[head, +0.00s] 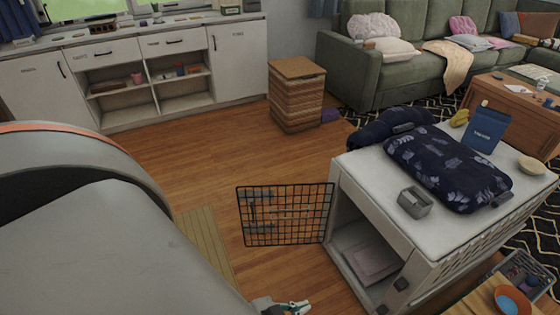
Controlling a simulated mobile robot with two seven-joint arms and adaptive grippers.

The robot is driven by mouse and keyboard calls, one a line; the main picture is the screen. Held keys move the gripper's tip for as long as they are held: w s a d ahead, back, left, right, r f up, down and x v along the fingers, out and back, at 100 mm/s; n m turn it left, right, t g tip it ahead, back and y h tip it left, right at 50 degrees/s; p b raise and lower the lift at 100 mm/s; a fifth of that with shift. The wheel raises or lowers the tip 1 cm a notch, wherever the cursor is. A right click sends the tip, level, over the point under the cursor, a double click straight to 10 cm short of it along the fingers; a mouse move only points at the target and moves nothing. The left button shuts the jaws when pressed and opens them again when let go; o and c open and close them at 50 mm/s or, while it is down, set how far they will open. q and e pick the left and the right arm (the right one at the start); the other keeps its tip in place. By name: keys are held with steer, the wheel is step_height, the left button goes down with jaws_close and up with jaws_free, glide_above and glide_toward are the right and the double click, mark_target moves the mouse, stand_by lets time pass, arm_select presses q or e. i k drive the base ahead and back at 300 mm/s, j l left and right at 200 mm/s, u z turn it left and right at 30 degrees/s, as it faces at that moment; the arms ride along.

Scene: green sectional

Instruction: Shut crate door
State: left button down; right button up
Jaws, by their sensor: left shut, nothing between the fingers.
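The white crate (378,218) stands at the right on the floor. Its black wire door (286,228) is swung open and extends left from the left edge of the crate's front opening. A pale pad (368,254) lies inside the crate. My left gripper (290,306) shows at the bottom edge, partly cut off by the frame. It is shut and empty, below the door in the picture and apart from it. My right gripper is not in view.
A navy patterned cushion (447,170), a small grey box (414,202) and a blue pouch (486,130) sit on the crate. A wicker hamper (297,100) stands farther back. A basket (524,270) is at lower right.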

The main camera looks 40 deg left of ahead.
mark_target(257, 195)
steer(key=j+z, duration=0.1)
steer(key=j, duration=0.85)
steer(key=j+z, duration=0.2)
steer(key=j, duration=0.3)
steer(key=k+j+z, duration=0.15)
steer(key=j, duration=0.3)
steer(key=k+j+z, duration=0.2)
steer(key=j, duration=0.25)
steer(key=j+z, duration=0.15)
steer(key=j, duration=0.3)
steer(key=k+j+z, duration=0.15)
steer(key=j, duration=0.25)
steer(key=j+z, duration=0.15)
steer(key=j, duration=0.2)
steer(key=k+j+z, duration=0.15)
steer(key=j, duration=0.2)
steer(key=k+j+z, duration=0.15)
steer(key=j, duration=0.2)
steer(key=k+j+z, duration=0.25)
steer(key=j, duration=0.25)
steer(key=k+j+z, duration=0.1)
steer(key=j, duration=0.25)
steer(key=k+j+z, duration=0.15)
steer(key=j, duration=0.2)
steer(key=j+z, duration=0.1)
steer(key=j, duration=0.45)
steer(key=k+j+z, duration=0.15)
steer(key=j, duration=0.45)
steer(key=j+z, duration=0.1)
steer(key=j, duration=0.45)
